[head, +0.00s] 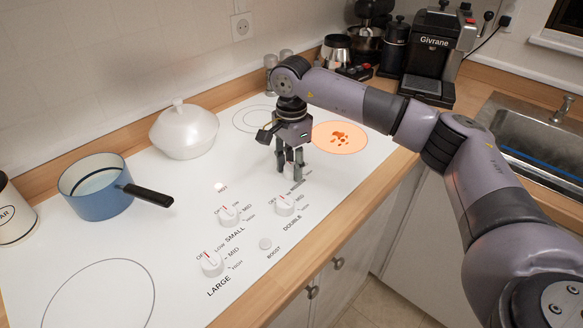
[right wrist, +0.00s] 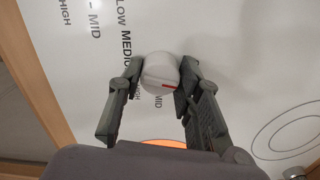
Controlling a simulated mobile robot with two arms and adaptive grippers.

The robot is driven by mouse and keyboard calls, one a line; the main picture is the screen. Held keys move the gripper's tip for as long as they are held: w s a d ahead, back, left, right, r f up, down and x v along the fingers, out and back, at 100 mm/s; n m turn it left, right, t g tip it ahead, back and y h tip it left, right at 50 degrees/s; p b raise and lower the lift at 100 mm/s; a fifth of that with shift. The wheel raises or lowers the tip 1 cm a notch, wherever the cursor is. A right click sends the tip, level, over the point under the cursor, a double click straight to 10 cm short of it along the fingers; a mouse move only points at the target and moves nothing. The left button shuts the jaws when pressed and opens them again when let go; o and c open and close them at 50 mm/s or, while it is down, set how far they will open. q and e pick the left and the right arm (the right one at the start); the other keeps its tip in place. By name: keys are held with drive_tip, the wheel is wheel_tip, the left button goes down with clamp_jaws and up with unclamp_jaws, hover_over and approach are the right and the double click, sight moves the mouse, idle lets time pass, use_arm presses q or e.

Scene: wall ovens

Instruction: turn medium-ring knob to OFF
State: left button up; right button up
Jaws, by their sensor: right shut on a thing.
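The medium-ring knob (right wrist: 158,72) is white and round with a red mark. It shows in the right wrist view beside the partly hidden MEDIUM label, and its red mark lies on the side towards the lower right. A MID label is just below it; I cannot tell the exact setting. My right gripper (head: 289,166) is shut on this knob, with one finger on each side; it also shows in the right wrist view (right wrist: 162,78). In the head view the fingers hide most of the knob. A ring (head: 340,137) glows orange behind the gripper. My left gripper is not in view.
The small (head: 229,214), double (head: 285,205) and large (head: 212,263) knobs stand close by on the white cooktop. A blue saucepan (head: 92,198) and a white lidded pot (head: 184,137) are to the left. A coffee machine (head: 427,60) stands at the back right.

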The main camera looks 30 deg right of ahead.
sight(291, 164)
drive_tip(key=shift+n, duration=1.1)
drive_tip(key=shift+b, duration=0.3)
drive_tip(key=o, duration=1.1)
drive_tip(key=shift+o, duration=0.2)
drive_tip(key=shift+r, duration=0.1)
wheel_tip(291, 164, up, 12)
